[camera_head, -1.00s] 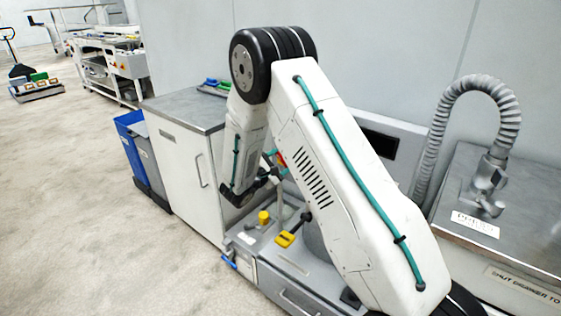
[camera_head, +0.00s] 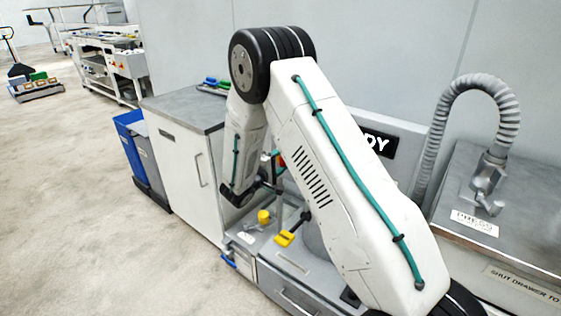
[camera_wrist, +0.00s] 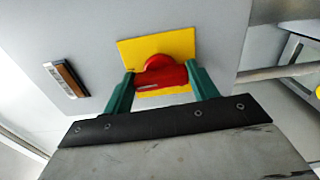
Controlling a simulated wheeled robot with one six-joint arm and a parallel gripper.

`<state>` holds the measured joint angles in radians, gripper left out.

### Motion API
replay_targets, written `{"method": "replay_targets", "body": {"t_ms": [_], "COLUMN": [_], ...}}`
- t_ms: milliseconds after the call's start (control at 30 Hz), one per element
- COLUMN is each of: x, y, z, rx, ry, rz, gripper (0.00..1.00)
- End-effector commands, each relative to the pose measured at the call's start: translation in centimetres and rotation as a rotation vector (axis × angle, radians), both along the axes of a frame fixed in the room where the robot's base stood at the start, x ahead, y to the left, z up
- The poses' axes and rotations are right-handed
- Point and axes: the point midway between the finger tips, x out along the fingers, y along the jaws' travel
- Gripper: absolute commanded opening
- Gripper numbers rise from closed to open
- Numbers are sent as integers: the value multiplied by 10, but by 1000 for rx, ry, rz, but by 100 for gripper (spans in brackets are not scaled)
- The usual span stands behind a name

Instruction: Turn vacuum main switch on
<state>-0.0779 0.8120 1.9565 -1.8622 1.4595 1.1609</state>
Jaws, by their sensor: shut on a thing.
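The vacuum main switch shows in the wrist view as a red knob (camera_wrist: 158,74) on a yellow plate (camera_wrist: 132,50), fixed to a grey panel. My gripper (camera_wrist: 161,76) has its two green fingers on either side of the red knob, shut on it. In the head view my arm covers most of the switch area; only a bit of red shows beside it. The machine's display (camera_head: 378,145) is lit, with white letters ending in "DY"; the rest is hidden by my arm.
A yellow knob (camera_head: 263,216) and a yellow handle (camera_head: 285,239) sit on the machine's lower deck. A grey hose (camera_head: 437,120) arches at right. A cabinet (camera_head: 183,168) and blue bin (camera_head: 127,143) stand left. The floor farther left is open.

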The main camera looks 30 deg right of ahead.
Motion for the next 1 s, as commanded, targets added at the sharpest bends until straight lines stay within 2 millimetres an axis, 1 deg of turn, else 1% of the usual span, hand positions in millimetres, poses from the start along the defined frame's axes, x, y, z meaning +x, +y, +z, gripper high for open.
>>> {"method": "replay_targets", "body": {"t_ms": [300, 700, 733, 767, 800, 1000], "x": [-2, -2, -2, -2, -2, -1], "y": [0, 0, 0, 0, 0, 0], "z": [-2, -3, -3, -3, -2, -1], "rx": [26, 29, 29, 29, 28, 28], "ry": [-56, -60, -60, -60, -60, -62], "rz": [-1, -1, -1, -1, -1, -1], "gripper": [35, 35, 67, 75, 80, 80]}}
